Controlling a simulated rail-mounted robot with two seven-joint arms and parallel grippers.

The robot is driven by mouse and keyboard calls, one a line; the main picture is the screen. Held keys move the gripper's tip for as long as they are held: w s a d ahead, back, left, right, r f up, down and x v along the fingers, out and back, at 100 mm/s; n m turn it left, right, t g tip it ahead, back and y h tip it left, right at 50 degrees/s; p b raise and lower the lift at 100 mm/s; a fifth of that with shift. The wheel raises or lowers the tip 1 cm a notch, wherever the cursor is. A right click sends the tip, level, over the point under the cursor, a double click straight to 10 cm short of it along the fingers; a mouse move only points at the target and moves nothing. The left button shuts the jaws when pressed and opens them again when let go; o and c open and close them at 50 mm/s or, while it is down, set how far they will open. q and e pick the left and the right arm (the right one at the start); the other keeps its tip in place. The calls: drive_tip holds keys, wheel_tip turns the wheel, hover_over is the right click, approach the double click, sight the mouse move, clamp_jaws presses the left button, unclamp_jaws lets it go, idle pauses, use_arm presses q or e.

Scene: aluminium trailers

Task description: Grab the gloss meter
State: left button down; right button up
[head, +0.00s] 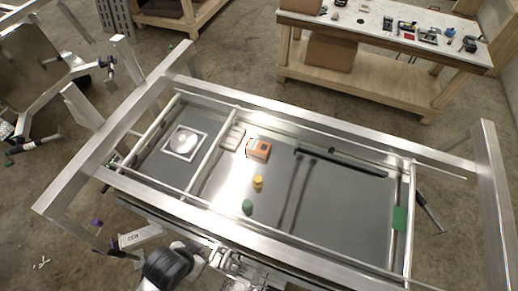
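An orange box-shaped device with a pale top face (258,149), which looks like the gloss meter, lies on the grey sheet panel (335,215) inside the aluminium trailer frame, near the panel's far edge. Nothing touches it from above. Parts of my own arm show at the bottom edge, below the near rail. I cannot make out a gripper's fingers on either side.
A yellow cylinder (258,182), a green round piece (247,207) and a long black bar (340,163) lie on the panel. Raised aluminium rails (310,125) surround it. A wooden workbench (390,28) with tools stands behind. The panel's right part is mostly clear.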

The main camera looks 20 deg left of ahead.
drive_tip(key=shift+d, duration=0.15)
drive_tip(key=o, duration=0.8)
drive_tip(key=shift+o, duration=0.8)
drive_tip(key=shift+a, duration=0.2)
